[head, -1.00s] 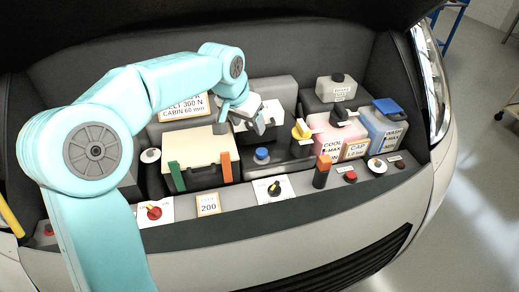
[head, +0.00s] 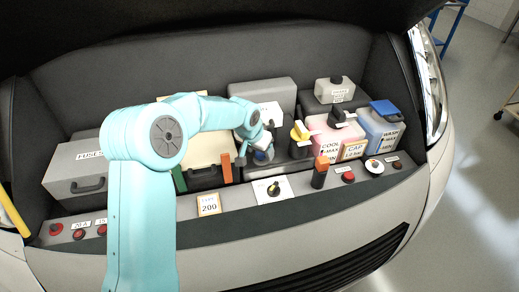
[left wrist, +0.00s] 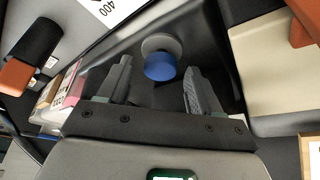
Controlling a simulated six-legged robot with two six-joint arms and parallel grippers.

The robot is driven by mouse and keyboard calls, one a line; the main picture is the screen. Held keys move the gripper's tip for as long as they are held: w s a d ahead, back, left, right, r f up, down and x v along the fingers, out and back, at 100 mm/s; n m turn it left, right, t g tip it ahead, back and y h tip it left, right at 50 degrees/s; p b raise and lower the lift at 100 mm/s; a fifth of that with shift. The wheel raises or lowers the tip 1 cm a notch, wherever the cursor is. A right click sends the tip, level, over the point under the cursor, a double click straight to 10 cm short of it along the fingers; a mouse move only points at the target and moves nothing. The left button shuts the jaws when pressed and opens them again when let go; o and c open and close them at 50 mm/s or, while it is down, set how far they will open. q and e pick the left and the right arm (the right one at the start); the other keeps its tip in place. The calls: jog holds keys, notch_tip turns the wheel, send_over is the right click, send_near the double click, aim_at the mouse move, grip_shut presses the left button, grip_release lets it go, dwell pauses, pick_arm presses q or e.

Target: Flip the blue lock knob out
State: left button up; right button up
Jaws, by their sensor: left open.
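The blue lock knob (left wrist: 160,67) sits on a round grey base in the left wrist view, just beyond and between my fingertips. In the head view the blue knob (head: 263,156) is partly hidden by my gripper. My left gripper (head: 258,146) is over it, reaching in from the left. In the left wrist view my left gripper (left wrist: 158,85) is open, with a finger on either side of the knob's line and nothing held. I cannot tell whether the fingers touch the knob. My right gripper is not in view.
A cream-lidded box (head: 205,148) with green and orange clips stands left of the knob. A yellow-topped handle (head: 300,131) stands to the right. A rotary switch on a white plate (head: 273,188) and an orange-topped black post (head: 320,172) are nearer the front edge.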

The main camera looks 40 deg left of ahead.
pick_arm(q)
grip_shut()
jog(key=shift+w+r, duration=0.1)
jog(key=shift+r, duration=0.85)
grip_release()
jog(key=b+v, duration=0.1)
jog(key=v, duration=1.5)
jog(key=shift+r, duration=0.25)
